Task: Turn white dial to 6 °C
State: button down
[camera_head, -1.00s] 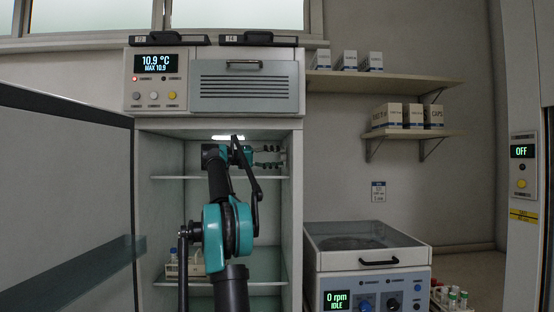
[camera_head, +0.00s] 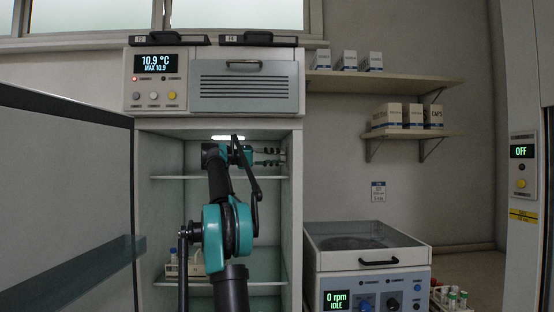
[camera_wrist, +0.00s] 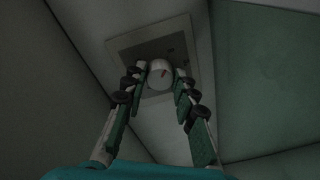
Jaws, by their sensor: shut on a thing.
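The white dial (camera_wrist: 159,75) shows in the wrist view on a pale square plate (camera_wrist: 124,43) fixed to the inside wall of the open cabinet. It has a small red mark near its upper right. My gripper (camera_wrist: 160,80) is shut on the dial, one finger on each side. In the head view my gripper (camera_head: 268,156) reaches to the right wall inside the cabinet, and the dial is too small to make out there. The display (camera_head: 157,63) on top of the cabinet reads 10.9 °C, MAX 10.9.
The cabinet door (camera_head: 70,200) stands open at the left. Glass shelves (camera_head: 165,177) lie inside, and a rack with tubes (camera_head: 186,265) stands on the lower one. A centrifuge (camera_head: 368,262) stands to the right outside. The cabinet's right wall is close to my gripper.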

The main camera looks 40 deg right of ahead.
jog(key=n, duration=0.5)
jog(key=shift+n+y, duration=0.3)
jog(key=n, duration=0.4)
jog(key=shift+w+r+n+y, duration=0.1)
jog(key=shift+n+y, duration=0.2)
jog(key=shift+y, duration=0.1)
jog(key=c, duration=1.2)
grip_release()
jog(key=v, duration=0.6)
jog(key=shift+w, duration=0.1)
jog(key=shift+w+a, duration=0.3)
jog(key=shift+a, duration=0.3)
